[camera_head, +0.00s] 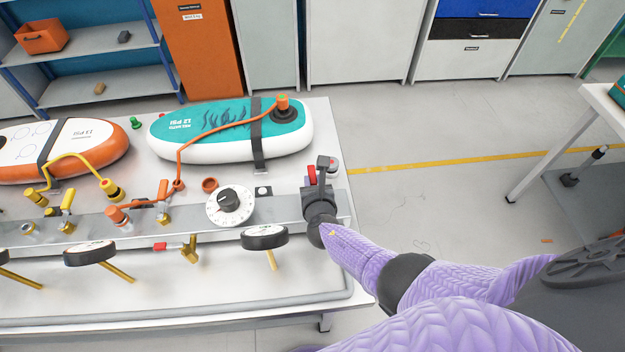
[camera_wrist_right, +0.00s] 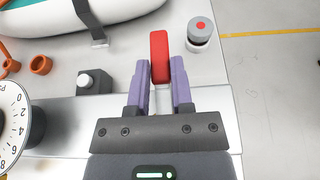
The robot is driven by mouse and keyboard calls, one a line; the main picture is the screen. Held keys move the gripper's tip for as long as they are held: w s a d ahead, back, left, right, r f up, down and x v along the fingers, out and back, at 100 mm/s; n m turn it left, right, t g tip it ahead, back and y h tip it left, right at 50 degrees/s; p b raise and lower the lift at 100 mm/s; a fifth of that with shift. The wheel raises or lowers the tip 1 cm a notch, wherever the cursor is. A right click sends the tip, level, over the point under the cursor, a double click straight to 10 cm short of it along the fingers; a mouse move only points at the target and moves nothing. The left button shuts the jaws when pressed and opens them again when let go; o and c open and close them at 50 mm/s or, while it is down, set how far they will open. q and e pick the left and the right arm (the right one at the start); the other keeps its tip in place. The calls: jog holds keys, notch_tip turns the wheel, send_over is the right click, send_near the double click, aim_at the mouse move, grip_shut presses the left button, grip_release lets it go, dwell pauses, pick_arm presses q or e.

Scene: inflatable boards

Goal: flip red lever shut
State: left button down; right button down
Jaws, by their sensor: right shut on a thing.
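The red lever (camera_wrist_right: 159,57) stands between the two purple-grey fingers of my right gripper (camera_wrist_right: 160,85) in the right wrist view. The fingers are closed on it, and its red end sticks out past their tips. In the head view my right gripper (camera_head: 322,172) is at the right end of the metal rail, and a bit of the red lever (camera_head: 311,175) shows at its left side. The lever's base is largely hidden by the gripper. Another red-handled valve (camera_head: 162,246) sits lower on the bench front. My left gripper is not in view.
A teal board (camera_head: 225,122) with an orange hose lies behind.

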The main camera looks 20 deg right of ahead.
dwell(0.4)
jog(key=c, duration=0.5)
grip_release()
jog(key=shift+s+r+p, duration=0.2)
jog(key=shift+r+p, duration=0.05)
jog(key=shift+p, duration=0.05)
jog(key=p+v, duration=0.5)
jog(key=v, duration=0.4)
jog(key=shift+s+a, duration=0.2)
jog(key=shift+f, duration=0.15)
